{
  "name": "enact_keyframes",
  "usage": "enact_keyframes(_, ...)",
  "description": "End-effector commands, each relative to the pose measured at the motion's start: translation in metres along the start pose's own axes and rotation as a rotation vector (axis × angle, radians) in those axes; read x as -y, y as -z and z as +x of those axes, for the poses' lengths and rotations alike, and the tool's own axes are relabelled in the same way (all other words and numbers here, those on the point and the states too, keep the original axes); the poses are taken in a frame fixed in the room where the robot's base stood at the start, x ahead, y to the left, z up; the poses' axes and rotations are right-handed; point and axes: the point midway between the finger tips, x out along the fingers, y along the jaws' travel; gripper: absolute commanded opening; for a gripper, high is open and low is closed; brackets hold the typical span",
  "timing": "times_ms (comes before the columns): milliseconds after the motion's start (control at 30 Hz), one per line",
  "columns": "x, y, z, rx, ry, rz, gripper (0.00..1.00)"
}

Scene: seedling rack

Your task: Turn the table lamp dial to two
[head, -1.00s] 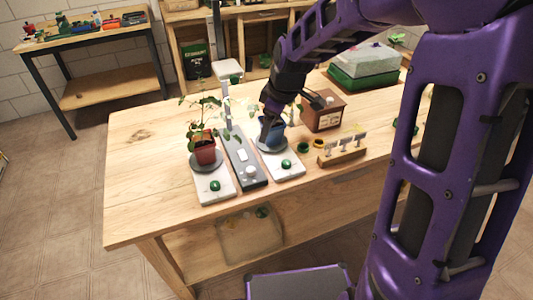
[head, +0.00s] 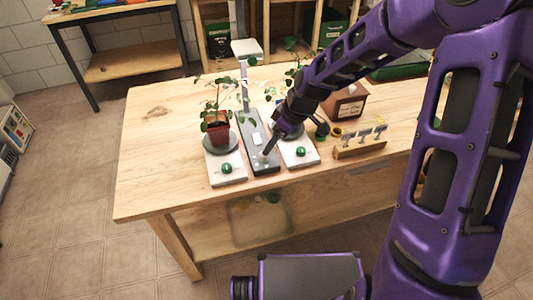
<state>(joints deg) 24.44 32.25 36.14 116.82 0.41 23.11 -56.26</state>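The table lamp has a long dark grey base (head: 255,128) between two white plant stands, with an upright post and a white head (head: 246,48) at its back. The pale round dial (head: 262,160) is near the front end of that base. My gripper (head: 267,153) points down at the dial's right side, very close to it or touching it; I cannot tell which. The fingers partly cover the dial, so its setting cannot be read. The fingers are too small and dark to show whether they are open or shut.
A plant in a red pot (head: 218,130) stands on the left white stand (head: 228,178), which has a green knob. The right white stand (head: 308,160) also has a green knob; my arm hides most of its plant. A wooden label holder (head: 360,149) and wooden box (head: 345,104) are to the right.

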Motion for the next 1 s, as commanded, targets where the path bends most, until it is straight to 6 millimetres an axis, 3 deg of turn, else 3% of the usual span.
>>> enact_keyframes(100, 0.001, 0.0, 0.027, 0.001, 0.004, -0.001, 0.68)
enact_keyframes(300, 0.001, 0.0, 0.054, 0.001, 0.002, 0.0, 0.68)
enact_keyframes(733, 0.0, 0.0, 0.064, 0.0, -0.001, 0.0, 0.68)
enact_keyframes(1000, 0.0, 0.0, 0.064, 0.0, -0.001, 0.0, 0.21)
